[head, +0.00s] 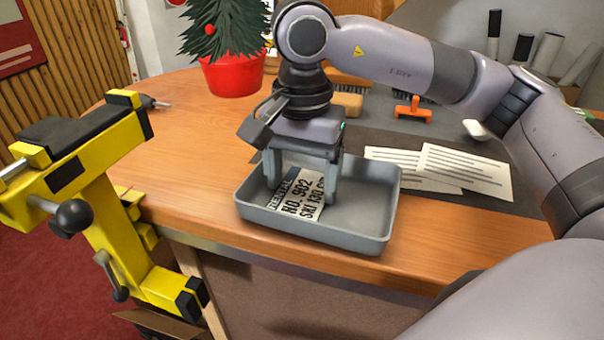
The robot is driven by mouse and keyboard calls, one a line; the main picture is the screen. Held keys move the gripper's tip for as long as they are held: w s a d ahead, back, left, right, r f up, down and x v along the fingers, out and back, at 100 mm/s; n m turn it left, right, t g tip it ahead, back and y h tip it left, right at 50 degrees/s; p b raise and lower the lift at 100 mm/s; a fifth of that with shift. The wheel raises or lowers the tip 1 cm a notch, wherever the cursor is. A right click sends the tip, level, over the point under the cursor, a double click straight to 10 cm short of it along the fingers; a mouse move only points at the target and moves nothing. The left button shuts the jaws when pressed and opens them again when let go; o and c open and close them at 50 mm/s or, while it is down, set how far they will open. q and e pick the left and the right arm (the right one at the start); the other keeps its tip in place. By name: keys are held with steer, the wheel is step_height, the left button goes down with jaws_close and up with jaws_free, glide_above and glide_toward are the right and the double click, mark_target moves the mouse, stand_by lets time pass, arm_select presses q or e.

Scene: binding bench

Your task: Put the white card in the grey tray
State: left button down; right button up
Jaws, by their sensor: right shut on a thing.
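The white card (297,205), printed with black text and a dark band reading "RENTAL", is inside the grey tray (372,243), toward its left side. My right gripper (300,187) reaches down into the tray from above and is shut on the card, with one finger at each side of it. The upper part of the card is hidden behind the gripper. Whether the card touches the tray floor I cannot tell. My left gripper is not in view.
The tray stands near the wooden bench's front edge (450,275). A yellow and black clamp (110,215) is at the left. Printed sheets (465,170) lie behind the tray to the right.

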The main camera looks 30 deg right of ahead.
mark_target(302, 192)
steer(key=shift+f, duration=0.2)
steer(key=o, duration=1)
steer(key=shift+c, duration=0.2)
steer(key=shift+r, duration=0.55)
arm_select(q)
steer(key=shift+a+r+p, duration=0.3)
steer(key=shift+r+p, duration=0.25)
steer(key=shift+p, duration=0.45)
arm_select(e)
step_height(302, 192, up, 11)
steer(key=shift+r, duration=0.2)
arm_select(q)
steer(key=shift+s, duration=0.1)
